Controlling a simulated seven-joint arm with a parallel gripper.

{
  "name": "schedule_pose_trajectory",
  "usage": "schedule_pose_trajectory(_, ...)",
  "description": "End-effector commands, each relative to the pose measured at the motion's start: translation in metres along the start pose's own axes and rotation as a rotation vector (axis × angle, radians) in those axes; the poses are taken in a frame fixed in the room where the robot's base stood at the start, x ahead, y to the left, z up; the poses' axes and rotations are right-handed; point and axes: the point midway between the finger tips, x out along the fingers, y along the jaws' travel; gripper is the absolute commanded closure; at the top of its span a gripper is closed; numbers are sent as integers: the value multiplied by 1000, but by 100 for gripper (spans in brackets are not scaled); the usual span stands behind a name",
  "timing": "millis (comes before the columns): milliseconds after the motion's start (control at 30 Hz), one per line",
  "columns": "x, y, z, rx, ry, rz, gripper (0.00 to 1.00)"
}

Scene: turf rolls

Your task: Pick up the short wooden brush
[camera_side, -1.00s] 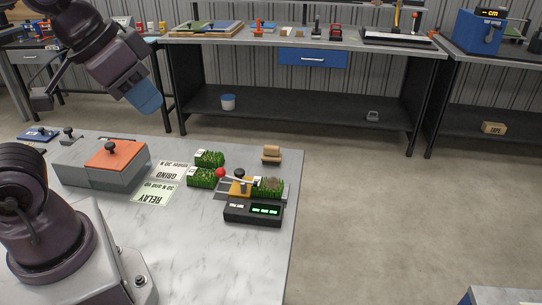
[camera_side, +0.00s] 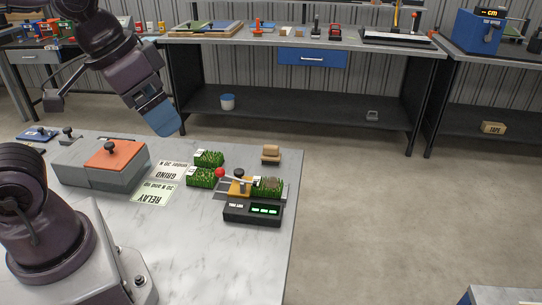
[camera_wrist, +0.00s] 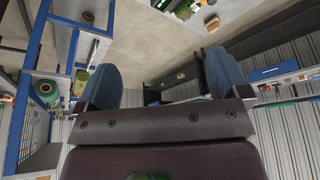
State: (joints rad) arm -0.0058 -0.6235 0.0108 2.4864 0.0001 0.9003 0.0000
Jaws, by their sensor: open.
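The short wooden brush (camera_side: 271,153) appears to be the small tan wooden block at the back right corner of the marble-topped table in the side view. A small brown thing near the table corner in the wrist view may be the same brush (camera_wrist: 212,24). My gripper (camera_side: 164,120) hangs in the air above the back of the table, to the left of the brush and higher. In the wrist view, its two blue fingertips (camera_wrist: 164,78) are wide apart with nothing between them.
Grass turf pieces (camera_side: 208,158) lie left of the brush. A fixture with a red knob (camera_side: 220,173) and a black display box (camera_side: 252,213) stand in front of it. A grey block with an orange top (camera_side: 116,154) is at left. The front of the table (camera_side: 215,260) is clear.

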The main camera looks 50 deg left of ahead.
Motion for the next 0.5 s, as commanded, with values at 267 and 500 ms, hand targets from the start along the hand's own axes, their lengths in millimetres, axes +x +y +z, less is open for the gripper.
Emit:
schedule_pose_trajectory(267,63,-24,-54,-118,-202,-22,6)
schedule_pose_trajectory(500,144,-61,-104,-285,-270,-101,6)
